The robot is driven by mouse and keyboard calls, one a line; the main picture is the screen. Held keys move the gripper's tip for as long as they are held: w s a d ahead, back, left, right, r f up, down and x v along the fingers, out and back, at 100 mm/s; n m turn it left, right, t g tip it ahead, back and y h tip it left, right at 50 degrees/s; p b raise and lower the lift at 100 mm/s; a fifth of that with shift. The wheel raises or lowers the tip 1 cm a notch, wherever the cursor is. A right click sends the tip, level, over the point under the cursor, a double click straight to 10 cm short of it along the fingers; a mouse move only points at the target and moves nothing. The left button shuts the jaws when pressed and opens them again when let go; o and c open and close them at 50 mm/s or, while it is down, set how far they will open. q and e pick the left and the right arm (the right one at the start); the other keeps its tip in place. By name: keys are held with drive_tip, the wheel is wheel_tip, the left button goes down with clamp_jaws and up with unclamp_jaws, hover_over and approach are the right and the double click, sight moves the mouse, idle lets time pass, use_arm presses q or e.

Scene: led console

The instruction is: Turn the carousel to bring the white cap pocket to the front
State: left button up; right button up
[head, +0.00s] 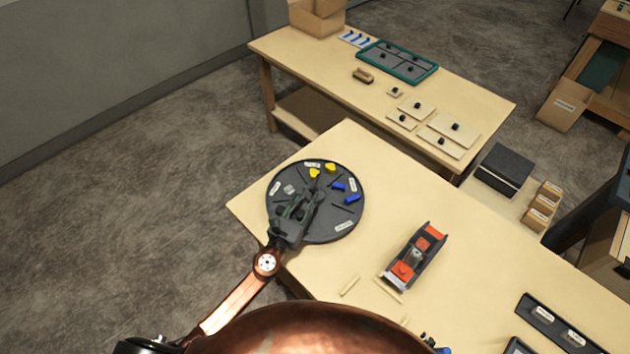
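The carousel (335,228) is a round dark disc on the left end of the near table, with thin dividers and small white labels at its rim. Two yellow pieces (315,173) lie in its back pocket and blue pieces (352,198) in its right pocket. A pale grey-white piece (289,189), perhaps the white cap, lies at its left. The label words are too small to read. My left gripper (307,191) is over the disc from the front, its fingers apart; it hides the middle and part of the front. Contact cannot be told. My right gripper is not visible.
An orange and grey device (415,258) stands right of the carousel on the near table (350,150), with thin wooden strips (350,286) before it. Dark trays (560,326) lie at lower right. A second table (310,70) behind holds a green-edged tray (398,60) and small boards.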

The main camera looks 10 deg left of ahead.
sight(315, 180)
use_arm(q)
drive_tip(key=x, duration=0.7)
drive_tip(key=shift+w, duration=0.15)
drive_tip(key=shift+c, duration=0.7)
clamp_jaws()
drive_tip(key=shift+a, duration=0.2)
